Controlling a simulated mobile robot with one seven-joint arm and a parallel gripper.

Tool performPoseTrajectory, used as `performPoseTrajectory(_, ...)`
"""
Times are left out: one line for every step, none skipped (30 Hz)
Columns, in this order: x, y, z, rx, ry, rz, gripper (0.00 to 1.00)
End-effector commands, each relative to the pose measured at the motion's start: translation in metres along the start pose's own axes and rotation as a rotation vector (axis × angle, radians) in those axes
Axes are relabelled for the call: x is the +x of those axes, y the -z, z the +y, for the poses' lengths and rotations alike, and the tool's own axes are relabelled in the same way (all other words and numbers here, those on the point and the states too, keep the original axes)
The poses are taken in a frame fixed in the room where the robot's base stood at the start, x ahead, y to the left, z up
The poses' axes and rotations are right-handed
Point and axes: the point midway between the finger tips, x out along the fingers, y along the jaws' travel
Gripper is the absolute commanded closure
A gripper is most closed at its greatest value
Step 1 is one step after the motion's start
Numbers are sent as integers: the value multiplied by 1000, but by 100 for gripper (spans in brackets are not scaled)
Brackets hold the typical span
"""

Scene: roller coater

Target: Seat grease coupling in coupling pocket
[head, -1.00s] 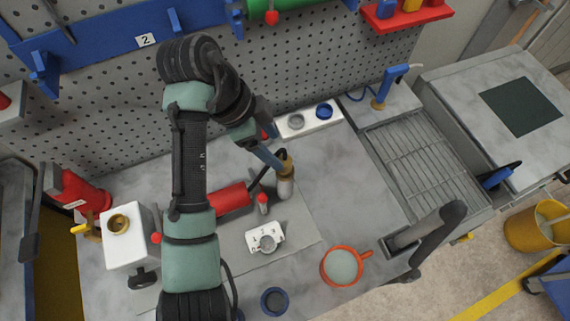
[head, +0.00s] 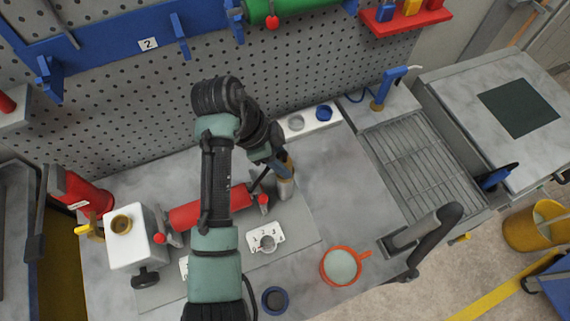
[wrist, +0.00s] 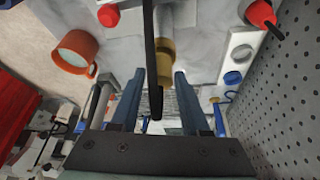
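A grey and brass cylinder (head: 285,186), which looks like the grease coupling, stands upright on the bench behind the white numbered block. A thin black hose (wrist: 149,45) runs by it. My gripper (head: 284,165) is at its upper end. In the wrist view the brass part (wrist: 165,62) lies between and just beyond the two blue fingertips of my gripper (wrist: 159,74), with a gap visible on the left, so the fingers look open. The white numbered block (head: 265,237) has a round metal ring. I cannot tell for sure which piece is the coupling pocket.
A red roller (head: 195,212) lies left of the cylinder, partly behind my arm. An orange mug (head: 341,266) and a dark round cup (head: 274,300) stand at the front. A white holder with grey and blue rings (head: 309,121) is at the back. The bench right of the cylinder is clear.

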Motion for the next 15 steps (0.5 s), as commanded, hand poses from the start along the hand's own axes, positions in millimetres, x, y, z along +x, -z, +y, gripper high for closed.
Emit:
performPoseTrajectory(0, 0, 0, 0, 0, 0, 65)
performPoseTrajectory(0, 0, 0, 0, 0, 0, 71)
performPoseTrajectory(0, 0, 0, 0, 0, 0, 78)
performPoseTrajectory(0, 0, 0, 0, 0, 0, 83)
performPoseTrajectory(0, 0, 0, 0, 0, 0, 89)
performPoseTrajectory(0, 0, 0, 0, 0, 0, 96)
performPoseTrajectory(0, 0, 0, 0, 0, 0, 100)
performPoseTrajectory(0, 0, 0, 0, 0, 0, 100)
performPoseTrajectory(0, 0, 0, 0, 0, 0, 100)
performPoseTrajectory(0, 0, 0, 0, 0, 0, 100)
performPoseTrajectory(0, 0, 0, 0, 0, 0, 100)
performPoseTrajectory(-1, 0, 0, 0, 1, 0, 100)
performPoseTrajectory(-1, 0, 0, 0, 1, 0, 100)
performPoseTrajectory(-1, 0, 0, 0, 1, 0, 100)
performPoseTrajectory(-1, 0, 0, 0, 1, 0, 100)
